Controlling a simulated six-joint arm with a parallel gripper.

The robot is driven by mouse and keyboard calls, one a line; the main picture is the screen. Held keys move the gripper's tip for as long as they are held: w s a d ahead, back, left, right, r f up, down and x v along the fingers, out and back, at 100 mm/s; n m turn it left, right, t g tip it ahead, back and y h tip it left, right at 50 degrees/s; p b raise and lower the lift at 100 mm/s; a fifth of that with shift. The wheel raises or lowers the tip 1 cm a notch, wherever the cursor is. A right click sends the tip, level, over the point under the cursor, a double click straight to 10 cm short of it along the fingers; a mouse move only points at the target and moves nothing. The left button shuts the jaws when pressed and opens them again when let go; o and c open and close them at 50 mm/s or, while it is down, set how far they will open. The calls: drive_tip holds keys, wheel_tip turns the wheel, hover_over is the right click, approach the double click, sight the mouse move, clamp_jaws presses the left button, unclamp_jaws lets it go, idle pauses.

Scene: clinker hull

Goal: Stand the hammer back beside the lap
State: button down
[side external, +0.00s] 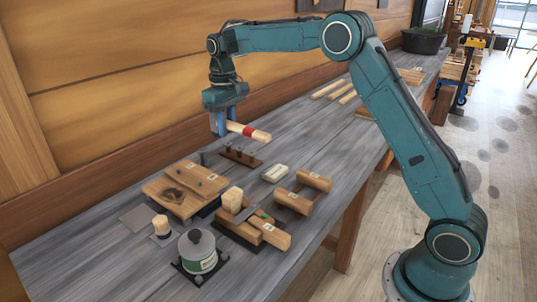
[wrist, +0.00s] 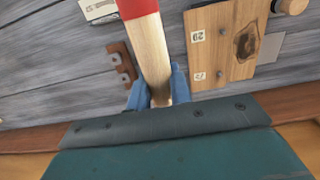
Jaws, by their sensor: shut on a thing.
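My gripper (side external: 223,127) is shut on a round pale wooden handle with a red band, which looks like the hammer (side external: 251,132). The hammer lies roughly level in the jaws, above the bench and clear of it. In the wrist view its handle (wrist: 153,52) runs up from between the blue fingers (wrist: 157,92), with the red part cut off by the top edge. No separate head can be made out. The lap looks to be the overlapping wooden planks (side external: 186,188) with dark rivets and number tags, below and left of the gripper. The planks (wrist: 226,42) are right of the handle in the wrist view.
A brown peg rack (side external: 241,156) stands under the hammer. A white block (side external: 275,173), wooden blocks (side external: 268,232) and a green-labelled tin (side external: 198,252) stand nearby on the grey bench (side external: 330,150). Wooden strips (side external: 328,88) lie farther back. A wooden wall runs behind.

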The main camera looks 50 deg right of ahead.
drive_tip(key=shift+w+d, duration=0.2)
drive_tip(key=shift+w, duration=0.2)
drive_tip(key=shift+f, duration=2.5)
drive_tip(key=shift+f, duration=0.15)
drive_tip(key=shift+f, duration=3.85)
drive_tip(key=shift+f, duration=0.5)
drive_tip(key=c, duration=1.2)
unclamp_jaws()
drive_tip(key=shift+f, duration=0.1)
